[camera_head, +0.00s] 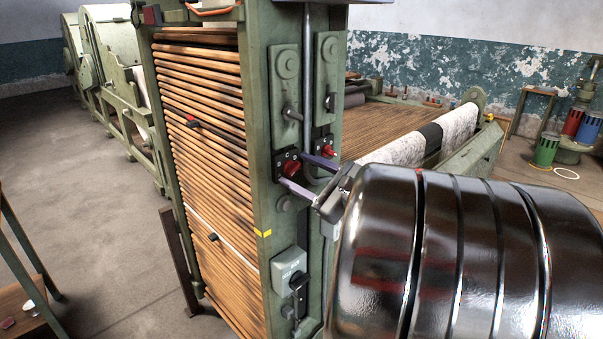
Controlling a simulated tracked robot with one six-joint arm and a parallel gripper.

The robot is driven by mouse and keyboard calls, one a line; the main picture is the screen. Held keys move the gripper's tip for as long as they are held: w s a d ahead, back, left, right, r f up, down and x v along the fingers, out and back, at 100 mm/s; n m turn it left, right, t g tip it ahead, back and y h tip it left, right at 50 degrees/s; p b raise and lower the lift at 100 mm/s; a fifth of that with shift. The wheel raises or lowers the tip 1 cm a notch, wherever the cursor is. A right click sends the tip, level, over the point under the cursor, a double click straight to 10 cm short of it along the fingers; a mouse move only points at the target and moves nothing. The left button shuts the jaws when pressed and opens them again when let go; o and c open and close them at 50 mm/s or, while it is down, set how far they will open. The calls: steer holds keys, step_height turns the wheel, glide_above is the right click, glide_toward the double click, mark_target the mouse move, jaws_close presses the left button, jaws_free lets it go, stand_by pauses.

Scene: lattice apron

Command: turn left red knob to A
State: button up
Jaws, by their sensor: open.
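The left red knob (290,168) sits on a black plate on the green machine post. A second red knob (328,150) sits on its own black plate to the right. My gripper (299,171) reaches in from the right with its jaws open. Its lower finger ends just below the left knob, and its upper finger ends to the knob's right, over the gap between the plates. I cannot tell whether either finger touches the knob.
A grey switch box (290,272) with a black handle is lower down. Wooden slats (205,120) fill the frame to the left. A white fabric roll (420,145) lies behind. Floor at left is open.

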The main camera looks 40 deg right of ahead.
steer(key=s, duration=1.3)
steer(key=shift+s+d, duration=0.2)
steer(key=shift+s, duration=0.2)
stand_by(0.4)
